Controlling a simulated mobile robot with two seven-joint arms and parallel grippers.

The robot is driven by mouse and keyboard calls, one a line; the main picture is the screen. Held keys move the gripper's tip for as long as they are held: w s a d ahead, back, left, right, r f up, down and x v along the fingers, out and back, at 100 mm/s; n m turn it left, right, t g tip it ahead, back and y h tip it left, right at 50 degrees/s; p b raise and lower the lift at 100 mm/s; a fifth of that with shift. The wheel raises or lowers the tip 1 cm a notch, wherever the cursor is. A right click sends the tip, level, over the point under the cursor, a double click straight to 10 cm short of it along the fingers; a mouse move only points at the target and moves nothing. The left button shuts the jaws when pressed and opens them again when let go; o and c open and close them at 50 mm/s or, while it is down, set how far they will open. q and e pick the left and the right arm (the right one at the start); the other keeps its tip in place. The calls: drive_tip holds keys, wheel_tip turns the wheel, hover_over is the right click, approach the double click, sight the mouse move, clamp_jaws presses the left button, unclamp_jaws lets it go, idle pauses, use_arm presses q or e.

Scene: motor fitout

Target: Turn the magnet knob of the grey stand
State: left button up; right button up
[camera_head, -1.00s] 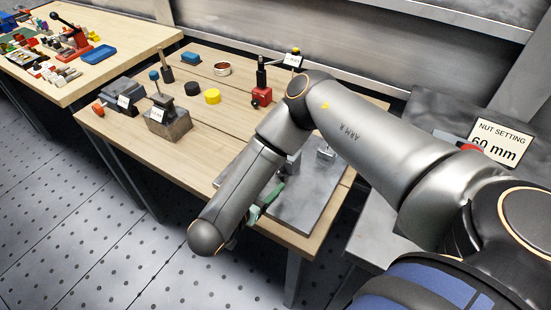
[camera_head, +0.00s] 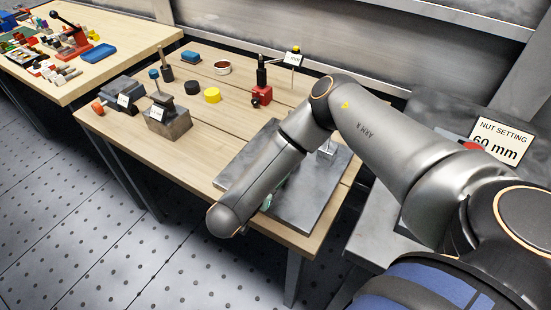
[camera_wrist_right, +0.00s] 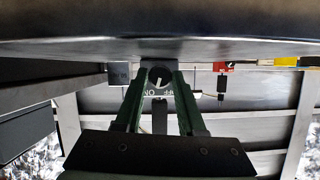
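In the right wrist view a round dark knob (camera_wrist_right: 160,76) with a pale line sits on a grey block, with ON/OFF-like lettering below it. The green fingers of my right gripper (camera_wrist_right: 160,88) stand apart on either side of the knob, with a narrow gap visible; contact is not clear. In the head view my right arm covers most of the gripper and the knob. Part of a small grey stand (camera_head: 327,152) shows beyond the arm on the grey plate (camera_head: 300,215). My left gripper is out of view.
A red stand (camera_head: 262,94), a yellow cylinder (camera_head: 212,96) and a labelled grey block (camera_head: 168,124) stand on the wooden table further back. A 60 mm nut setting sign (camera_head: 495,143) is at the right. The plate's front edge is close to my right arm.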

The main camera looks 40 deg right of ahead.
clamp_jaws()
drive_tip(key=shift+w+a+n+g, duration=0.1)
drive_tip(key=shift+w+n+g, duration=0.05)
drive_tip(key=shift+n+g, duration=0.65)
drive_tip(key=shift+n+g+h+b, duration=0.35)
drive_tip(key=shift+n+g+h, duration=0.15)
drive_tip(key=shift+n, duration=0.6)
drive_tip(key=o, duration=0.5)
unclamp_jaws()
